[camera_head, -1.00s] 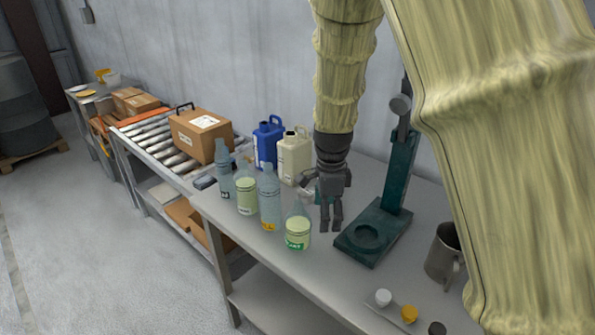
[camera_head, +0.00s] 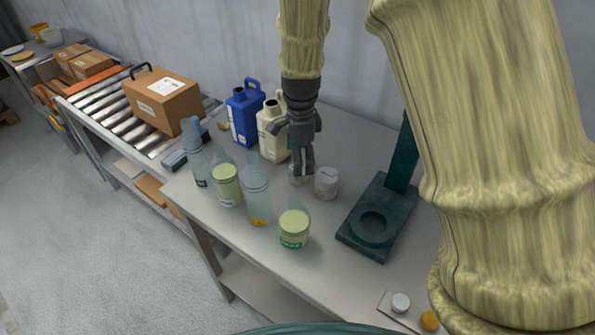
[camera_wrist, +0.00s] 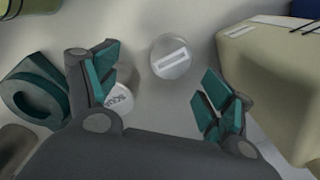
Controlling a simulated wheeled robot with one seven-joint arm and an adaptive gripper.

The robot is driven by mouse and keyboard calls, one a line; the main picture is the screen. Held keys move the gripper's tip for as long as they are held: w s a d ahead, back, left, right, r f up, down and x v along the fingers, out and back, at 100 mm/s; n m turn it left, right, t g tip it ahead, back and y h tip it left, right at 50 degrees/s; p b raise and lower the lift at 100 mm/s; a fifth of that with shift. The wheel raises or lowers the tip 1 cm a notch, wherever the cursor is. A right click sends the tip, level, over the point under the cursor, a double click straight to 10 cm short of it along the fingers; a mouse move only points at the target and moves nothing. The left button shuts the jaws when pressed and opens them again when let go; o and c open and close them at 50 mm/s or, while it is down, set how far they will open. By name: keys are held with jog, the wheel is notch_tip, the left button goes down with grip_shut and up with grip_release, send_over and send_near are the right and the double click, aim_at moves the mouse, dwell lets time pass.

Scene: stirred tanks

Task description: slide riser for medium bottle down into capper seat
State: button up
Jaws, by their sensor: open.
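Two short pale grey cylinders stand on the table beside my gripper (camera_head: 303,174). One riser (camera_head: 326,183) is just right of my fingers, and the other (camera_head: 297,177) is partly hidden behind the fingertips. In the wrist view, one disc with a raised bar (camera_wrist: 171,57) lies between and beyond my open fingers (camera_wrist: 160,78). Another disc with printed marking (camera_wrist: 121,100) is partly covered by the left finger. I cannot tell which is for the medium bottle. The dark green capper (camera_head: 372,228), with a round seat in its base, stands to the right. My gripper is empty.
Several bottles, including a clear one (camera_head: 257,195) and a short green-labelled one (camera_head: 294,228), stand left of the capper. A cream jug (camera_head: 272,130) and a blue jug (camera_head: 244,113) are behind. Caps (camera_head: 400,303) lie at the front right. Table between risers and capper is clear.

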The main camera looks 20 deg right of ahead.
jog(key=w+f, duration=0.2)
jog(key=f, duration=0.1)
jog(key=shift+w, duration=0.2)
jog(key=shift+s+f+p, duration=0.55)
jog(key=shift+f+p, duration=0.15)
jog(key=shift+f, duration=0.05)
jog(key=f, duration=0.2)
jog(key=shift+w+a+f, duration=0.1)
jog(key=shift+w+f, duration=0.2)
jog(key=shift+w, duration=0.05)
jog(key=shift+s, duration=0.25)
jog(key=shift+w+f, duration=0.1)
jog(key=shift+w, duration=0.05)
jog(key=c, duration=1.2)
